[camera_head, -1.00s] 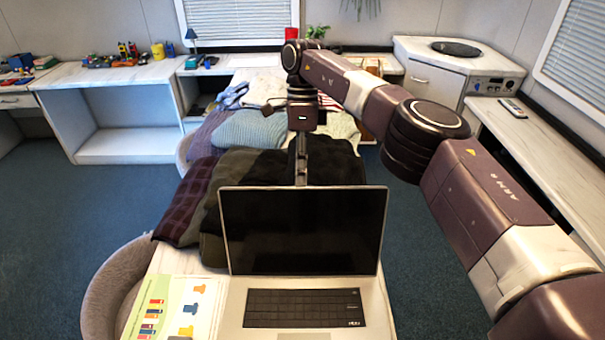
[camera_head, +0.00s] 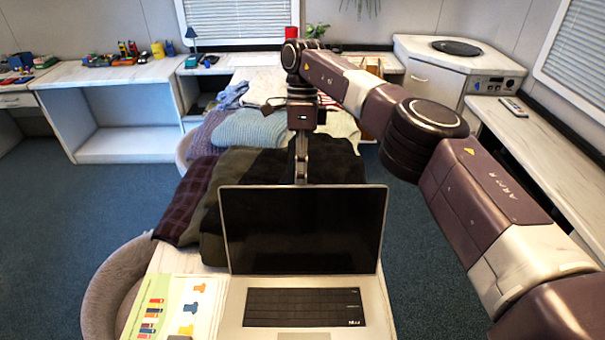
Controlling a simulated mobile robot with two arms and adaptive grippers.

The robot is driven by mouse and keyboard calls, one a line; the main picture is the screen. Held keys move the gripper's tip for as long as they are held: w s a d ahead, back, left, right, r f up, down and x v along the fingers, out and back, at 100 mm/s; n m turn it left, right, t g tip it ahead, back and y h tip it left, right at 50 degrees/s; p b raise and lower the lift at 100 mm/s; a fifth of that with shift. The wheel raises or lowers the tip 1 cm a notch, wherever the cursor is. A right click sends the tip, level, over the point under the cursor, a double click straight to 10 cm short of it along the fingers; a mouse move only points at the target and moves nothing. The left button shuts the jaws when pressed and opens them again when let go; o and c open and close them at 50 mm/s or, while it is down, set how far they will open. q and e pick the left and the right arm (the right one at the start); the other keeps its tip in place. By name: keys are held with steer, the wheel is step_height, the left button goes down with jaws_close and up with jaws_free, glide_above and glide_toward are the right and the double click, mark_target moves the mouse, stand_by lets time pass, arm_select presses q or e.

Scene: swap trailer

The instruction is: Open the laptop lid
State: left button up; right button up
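The laptop (camera_head: 304,230) stands at the bottom middle of the head view. Its lid is raised, with the dark screen facing me and the keyboard (camera_head: 303,307) in plain sight. My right arm comes in from the right and bends over the table. My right gripper (camera_head: 301,180) points down just behind the lid's top edge. Its fingers look close together, but the tips are hidden behind the lid, so I cannot tell whether they touch it or are shut. My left gripper is not in view.
Folded clothes (camera_head: 250,128) and dark blankets (camera_head: 275,167) lie behind the laptop. A sheet with coloured pictures (camera_head: 177,306) lies to its left. A rounded grey chair (camera_head: 115,285) stands at the left. Counters line the walls, and carpet is open on both sides.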

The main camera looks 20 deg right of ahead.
mark_target(300, 187)
steer(key=f, duration=0.2)
steer(key=s+f, duration=0.1)
steer(key=shift+a+f+g, duration=0.2)
steer(key=shift+a+g, duration=0.05)
steer(key=shift+g, duration=0.05)
steer(key=shift+w+f, duration=0.2)
steer(key=shift+w, duration=0.05)
steer(key=shift+w+d+f, duration=0.1)
steer(key=shift+w, duration=0.2)
steer(key=shift+s+r, duration=0.15)
steer(key=shift+r, duration=0.15)
step_height(300, 187, up, 10)
